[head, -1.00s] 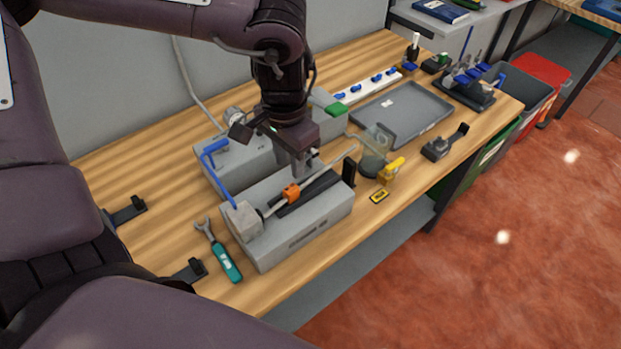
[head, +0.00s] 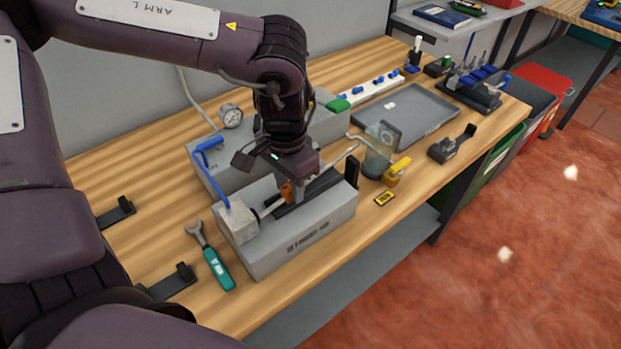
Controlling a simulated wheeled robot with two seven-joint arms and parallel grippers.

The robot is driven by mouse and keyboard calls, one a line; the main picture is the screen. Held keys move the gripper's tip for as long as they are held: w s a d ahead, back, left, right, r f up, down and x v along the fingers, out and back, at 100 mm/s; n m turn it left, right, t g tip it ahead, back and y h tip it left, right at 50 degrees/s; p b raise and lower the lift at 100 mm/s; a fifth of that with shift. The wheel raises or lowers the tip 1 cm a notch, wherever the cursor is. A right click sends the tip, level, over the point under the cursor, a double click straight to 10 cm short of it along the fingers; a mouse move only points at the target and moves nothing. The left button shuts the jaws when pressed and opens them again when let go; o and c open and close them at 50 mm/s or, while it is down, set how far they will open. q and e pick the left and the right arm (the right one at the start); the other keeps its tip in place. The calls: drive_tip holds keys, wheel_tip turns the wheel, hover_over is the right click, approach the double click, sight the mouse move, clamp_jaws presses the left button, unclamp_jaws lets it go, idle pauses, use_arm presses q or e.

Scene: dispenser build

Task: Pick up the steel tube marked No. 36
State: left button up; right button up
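A thin steel tube (head: 343,158) rises out of the grey block fixture (head: 300,238) toward a clear jar (head: 380,150). Its lower stretch is partly hidden by my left gripper, and no number on it is readable. An orange piece (head: 286,194) sits around the tube's line near the small metal block (head: 239,220) at the fixture's left end. My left gripper (head: 291,198) points down over the fixture, right at the orange piece. Its fingertips are mostly hidden, so I cannot tell whether they are open or whether they touch the tube. My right gripper is not in view.
A blue-handled lever (head: 209,146) and pressure gauge (head: 231,115) stand behind the fixture. A teal-handled wrench (head: 216,265) lies in front left. A yellow valve piece (head: 397,173) is by the jar. A grey tray (head: 420,115) lies farther back.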

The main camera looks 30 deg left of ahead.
sight(289, 186)
use_arm(q)
clamp_jaws()
drive_tip(key=shift+r+p, duration=1.45)
drive_tip(key=shift+r, duration=1.35)
drive_tip(key=shift+w+d+r+p, duration=0.1)
drive_tip(key=shift+r+p, duration=0.2)
drive_tip(key=shift+r, duration=0.45)
